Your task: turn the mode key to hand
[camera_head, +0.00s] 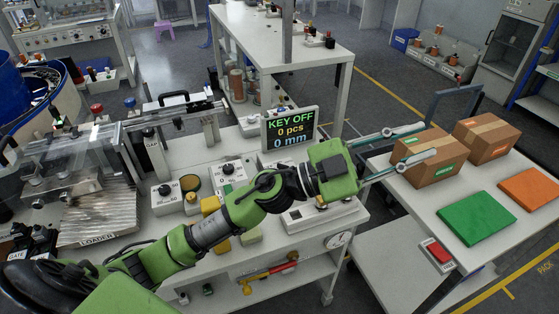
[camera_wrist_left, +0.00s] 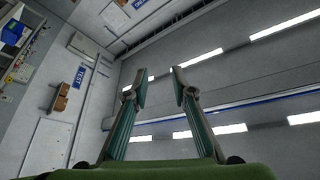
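The display (camera_head: 290,128) reads "KEY OFF, 0 pcs, 0 mm" and stands at the back of the white bench. Small control boxes with round knobs sit left of my arm: a left box (camera_head: 166,195) and a middle box (camera_head: 229,175). I cannot tell which knob is the mode key; part of the bench is behind my arm. My left gripper (camera_head: 428,138) reaches past the bench to the right, its two fingers apart and empty. In the left wrist view the fingers (camera_wrist_left: 160,73) also stand apart with nothing between them. My right gripper is not in view.
Cardboard boxes (camera_head: 427,158) stand on the right table beside the left fingertips, with a green mat (camera_head: 476,219), an orange mat (camera_head: 529,189) and a red button (camera_head: 438,253). A clear-covered machine (camera_head: 75,165) stands at the left. The left wrist view shows ceiling lights (camera_wrist_left: 208,55).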

